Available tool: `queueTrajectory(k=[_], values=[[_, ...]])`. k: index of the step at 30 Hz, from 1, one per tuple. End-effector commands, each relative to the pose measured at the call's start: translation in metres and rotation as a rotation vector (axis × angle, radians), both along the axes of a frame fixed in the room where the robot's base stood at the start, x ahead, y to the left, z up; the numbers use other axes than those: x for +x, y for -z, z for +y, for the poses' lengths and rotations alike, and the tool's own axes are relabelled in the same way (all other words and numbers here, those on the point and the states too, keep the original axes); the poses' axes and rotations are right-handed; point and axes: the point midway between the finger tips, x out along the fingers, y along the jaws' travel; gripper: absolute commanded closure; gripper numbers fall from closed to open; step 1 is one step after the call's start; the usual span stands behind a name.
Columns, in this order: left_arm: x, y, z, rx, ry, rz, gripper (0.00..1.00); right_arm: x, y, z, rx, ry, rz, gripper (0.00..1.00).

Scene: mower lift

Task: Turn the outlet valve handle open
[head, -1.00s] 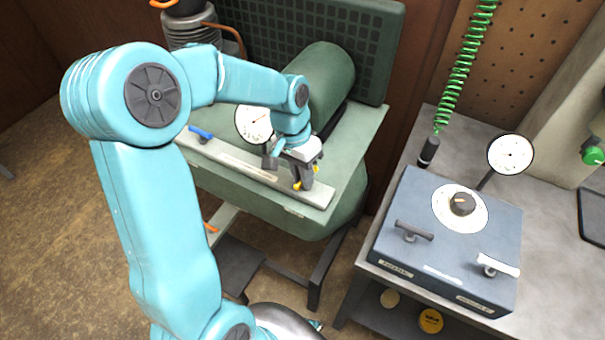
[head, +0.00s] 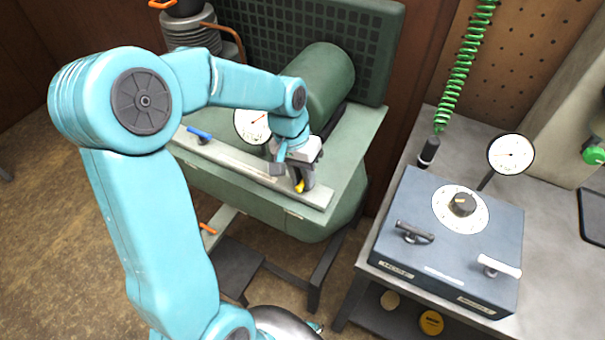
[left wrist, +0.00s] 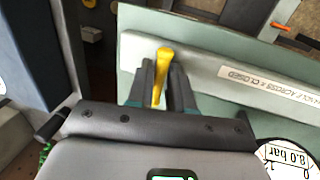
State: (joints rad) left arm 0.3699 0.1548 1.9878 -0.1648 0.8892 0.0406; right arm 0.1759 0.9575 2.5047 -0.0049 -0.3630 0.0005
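The outlet valve handle (head: 299,187) is a small yellow lever at the right end of the pale strip on the green compressor's front. In the left wrist view the yellow handle (left wrist: 161,72) stands between my two dark fingers and lies roughly across the strip. My left gripper (head: 301,178) reaches down over it, and its fingers (left wrist: 160,88) are close against both sides of the handle. The handle's lower part and pivot are hidden by the gripper. A label (left wrist: 262,84) on the strip reads about "handle across = closed". My right gripper is not in view.
A blue handle (head: 199,134) sits at the strip's left end. A round gauge (head: 252,125) stands behind the strip; the left wrist view reads 8.0 bar (left wrist: 288,158).

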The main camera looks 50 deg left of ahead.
Motion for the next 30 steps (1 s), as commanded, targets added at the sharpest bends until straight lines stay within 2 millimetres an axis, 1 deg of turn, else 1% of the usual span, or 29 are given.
queueTrajectory(k=[10,14,17,24,27,30], values=[[0.0,-0.001,0.001,0.001,0.002,-0.001,0.6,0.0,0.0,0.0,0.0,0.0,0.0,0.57],[0.0,-0.013,0.003,0.004,0.001,-0.004,0.6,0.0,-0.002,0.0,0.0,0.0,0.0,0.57],[-0.001,-0.033,0.007,0.005,0.0,-0.007,0.6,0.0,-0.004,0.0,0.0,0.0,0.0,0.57],[-0.005,-0.098,0.019,0.003,0.001,-0.007,0.6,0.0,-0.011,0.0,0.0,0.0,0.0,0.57],[-0.007,-0.121,0.023,0.003,0.001,-0.005,0.6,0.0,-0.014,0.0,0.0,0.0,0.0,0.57],[-0.008,-0.139,0.026,0.002,0.0,-0.004,0.6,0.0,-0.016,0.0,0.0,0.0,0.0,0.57]])
